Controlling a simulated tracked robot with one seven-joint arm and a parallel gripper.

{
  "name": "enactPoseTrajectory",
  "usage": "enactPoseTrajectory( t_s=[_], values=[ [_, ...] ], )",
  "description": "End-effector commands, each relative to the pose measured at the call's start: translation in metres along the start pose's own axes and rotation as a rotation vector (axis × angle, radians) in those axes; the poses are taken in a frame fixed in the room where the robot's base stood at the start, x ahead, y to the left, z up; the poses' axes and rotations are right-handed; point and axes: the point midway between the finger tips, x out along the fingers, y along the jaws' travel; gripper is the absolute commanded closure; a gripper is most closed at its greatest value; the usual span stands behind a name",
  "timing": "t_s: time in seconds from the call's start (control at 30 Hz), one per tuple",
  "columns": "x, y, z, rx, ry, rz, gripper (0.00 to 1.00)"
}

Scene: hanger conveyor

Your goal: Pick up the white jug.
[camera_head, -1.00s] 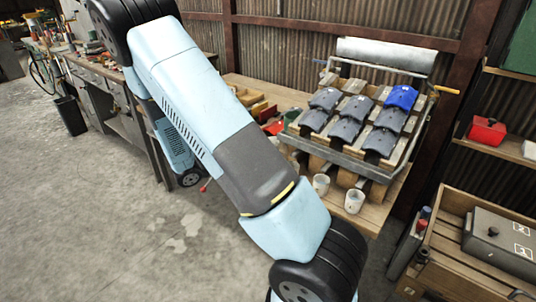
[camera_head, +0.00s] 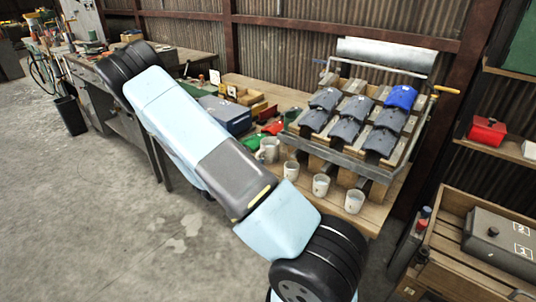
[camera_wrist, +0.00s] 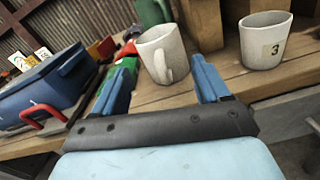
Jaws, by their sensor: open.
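The white jug (camera_head: 268,150) stands upright on the wooden bench, left of a row of white cups. In the wrist view the white jug (camera_wrist: 162,52) appears ahead between my gripper's two blue fingers, with its handle facing the camera, toward the right finger. My gripper (camera_wrist: 163,64) is open and empty. I cannot tell how far the fingertips are from the jug. In the head view my gripper is hidden behind my arm.
A white cup marked 3 (camera_wrist: 266,42) stands right of the jug. More white cups (camera_head: 321,185) line the bench edge. A blue toolbox (camera_wrist: 45,88) with a red handle is at left. A green container (camera_wrist: 153,12) stands behind the jug. A rack (camera_head: 340,160) holds dark curved pieces.

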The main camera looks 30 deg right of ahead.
Motion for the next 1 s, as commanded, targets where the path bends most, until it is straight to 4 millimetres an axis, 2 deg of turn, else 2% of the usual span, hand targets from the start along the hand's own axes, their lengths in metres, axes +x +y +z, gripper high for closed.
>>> enactPoseTrajectory(
  t_s=[0.1, 0.37, 0.7, 0.93, 1.0],
  values=[
    [0.011, 0.0, 0.0, 0.0, -0.001, -0.001, 0.25],
    [0.023, 0.0, -0.002, -0.001, -0.001, -0.001, 0.25],
    [0.064, 0.002, -0.006, -0.001, -0.001, -0.002, 0.25],
    [0.067, 0.003, -0.006, -0.001, -0.001, -0.001, 0.25],
    [0.067, 0.003, -0.006, -0.001, -0.001, -0.001, 0.3]
  ],
)
